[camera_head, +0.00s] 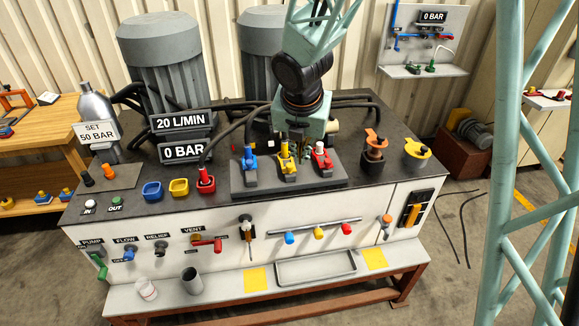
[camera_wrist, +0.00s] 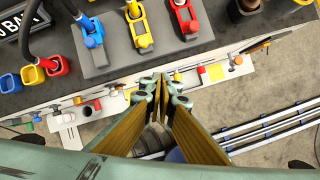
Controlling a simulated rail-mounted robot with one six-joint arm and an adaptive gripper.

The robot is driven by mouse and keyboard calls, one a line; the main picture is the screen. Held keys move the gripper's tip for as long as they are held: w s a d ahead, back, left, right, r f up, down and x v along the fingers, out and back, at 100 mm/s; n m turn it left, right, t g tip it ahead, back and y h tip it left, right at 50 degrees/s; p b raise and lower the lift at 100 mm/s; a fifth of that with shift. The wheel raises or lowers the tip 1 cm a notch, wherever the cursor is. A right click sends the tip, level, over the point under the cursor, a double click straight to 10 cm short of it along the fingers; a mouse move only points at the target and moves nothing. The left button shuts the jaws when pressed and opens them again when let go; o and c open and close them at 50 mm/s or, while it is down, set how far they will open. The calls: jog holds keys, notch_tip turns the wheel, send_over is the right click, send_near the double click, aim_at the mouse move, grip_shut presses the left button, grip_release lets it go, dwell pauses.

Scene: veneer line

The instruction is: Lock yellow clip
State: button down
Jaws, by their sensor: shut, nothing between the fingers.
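The yellow coupling (camera_head: 287,166) is the middle one of three on a dark grey block (camera_head: 240,187) on the bench top, between a blue one (camera_head: 250,168) and a red one (camera_head: 321,161). In the wrist view the yellow coupling (camera_wrist: 142,30) lies above my fingers, with a light-coloured fitting in it. I cannot tell its clip's position. My gripper (camera_wrist: 162,79) is shut and empty. Its fingertips are apart from the yellow coupling in the wrist view. In the head view my arm comes down just behind the couplings, and the fingertips are hard to make out.
Black hoses (camera_head: 232,128) run behind the block. A red plug with hose (camera_head: 205,181) stands left of it, beside blue (camera_head: 152,190) and yellow (camera_head: 179,187) cups. Orange (camera_head: 374,146) and yellow (camera_head: 416,149) capped fittings stand right. The front shelf has a tray (camera_head: 316,267).

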jog(key=a+f+n, duration=0.1)
jog(key=w+a+f+n, duration=0.1)
jog(key=a+f, duration=0.1)
jog(key=shift+w+a+n, duration=0.15)
jog(key=shift+w+n, duration=0.1)
jog(key=shift+n, duration=0.15)
jog(key=shift+f, duration=0.1)
jog(key=b, duration=0.3)
send_over(290, 172)
jog(key=s, duration=0.3)
notch_tip(290, 172, down, 9)
dwell(0.5)
jog(key=shift+w+p, duration=0.1)
jog(key=shift+p, duration=0.25)
